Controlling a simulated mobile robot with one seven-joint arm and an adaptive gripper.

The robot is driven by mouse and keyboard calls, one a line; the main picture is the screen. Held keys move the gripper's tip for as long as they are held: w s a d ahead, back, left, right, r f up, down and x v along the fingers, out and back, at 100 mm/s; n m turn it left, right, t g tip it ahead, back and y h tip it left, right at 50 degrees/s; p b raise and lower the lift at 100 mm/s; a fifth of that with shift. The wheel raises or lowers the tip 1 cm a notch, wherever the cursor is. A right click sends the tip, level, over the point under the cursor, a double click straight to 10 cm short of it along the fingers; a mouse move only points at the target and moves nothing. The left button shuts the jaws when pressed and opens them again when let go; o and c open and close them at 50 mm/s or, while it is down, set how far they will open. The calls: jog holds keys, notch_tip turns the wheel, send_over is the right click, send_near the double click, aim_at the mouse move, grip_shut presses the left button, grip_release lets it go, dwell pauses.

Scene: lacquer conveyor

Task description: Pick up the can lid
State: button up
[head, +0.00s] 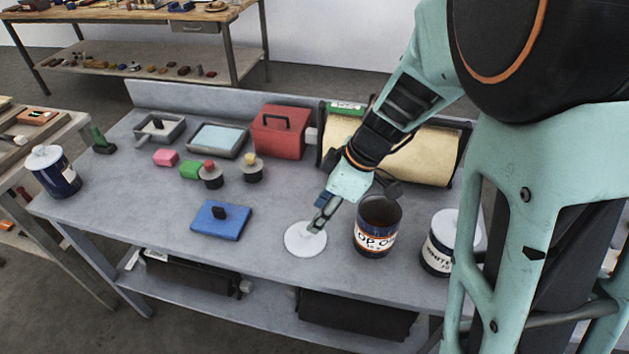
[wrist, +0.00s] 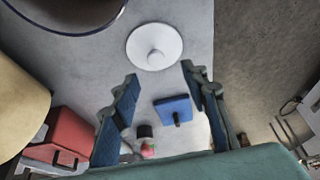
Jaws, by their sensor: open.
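The can lid (head: 305,239) is a white disc lying on the grey workbench near its front edge, left of an open can (head: 377,228). In the wrist view the lid (wrist: 154,46) shows a small round knob in its middle, and it lies beyond my open fingertips. My gripper (head: 320,222) is over the lid in the head view, its fingers covering the lid's upper right part. The wrist view shows my gripper (wrist: 160,72) open with nothing between the fingertips. I cannot tell the exact height of the fingers above the lid.
A closed white-lidded can (head: 438,250) stands right of the open can. A blue block with a black handle (head: 221,219) lies left of the lid. A red box (head: 279,132) and a large cream roll (head: 425,154) stand behind. The bench is clear around the lid's left side.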

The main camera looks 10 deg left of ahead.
aim_at(306, 235)
jog(key=shift+w+x, duration=0.15)
jog(key=shift+x, duration=1.85)
jog(key=shift+w+x, duration=0.2)
jog(key=shift+x, duration=1.8)
jog(key=shift+c, duration=0.6)
jog(key=c, duration=0.9)
